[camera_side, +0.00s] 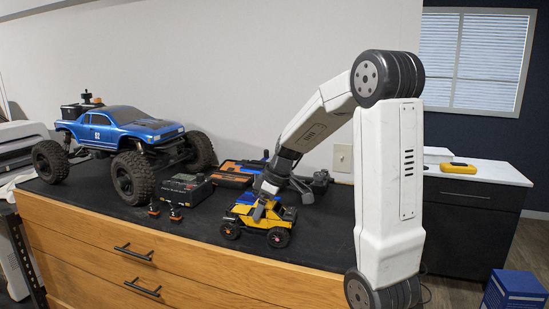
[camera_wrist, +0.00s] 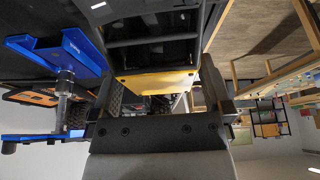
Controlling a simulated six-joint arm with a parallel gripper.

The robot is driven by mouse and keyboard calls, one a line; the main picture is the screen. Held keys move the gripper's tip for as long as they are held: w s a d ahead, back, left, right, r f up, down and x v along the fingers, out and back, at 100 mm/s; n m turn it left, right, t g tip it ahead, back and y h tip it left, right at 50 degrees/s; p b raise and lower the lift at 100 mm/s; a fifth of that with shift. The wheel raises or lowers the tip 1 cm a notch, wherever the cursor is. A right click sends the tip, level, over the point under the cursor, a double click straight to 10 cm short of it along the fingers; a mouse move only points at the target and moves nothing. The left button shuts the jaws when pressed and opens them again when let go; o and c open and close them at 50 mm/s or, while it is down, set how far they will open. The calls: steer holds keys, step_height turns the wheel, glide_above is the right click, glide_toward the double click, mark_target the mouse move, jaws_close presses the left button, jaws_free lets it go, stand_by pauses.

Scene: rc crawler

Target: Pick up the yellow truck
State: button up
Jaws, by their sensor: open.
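The fingers are open, one on each side. Whether they touch the truck is hard to tell.
A large blue truck (camera_side: 135,128) with big black wheels stands at the left of the mat. A dark box (camera_side: 184,188), small orange-and-black parts (camera_side: 175,214) and an orange-and-black case (camera_side: 234,176) lie between the trucks. The cabinet's front edge (camera_side: 165,238) is close.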

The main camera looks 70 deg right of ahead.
steer(key=shift+x, duration=1.2)
steer(key=shift+r, duration=0.1)
jaws_close()
steer(key=shift+r, duration=5)
steer(key=shift+r, duration=0.1)
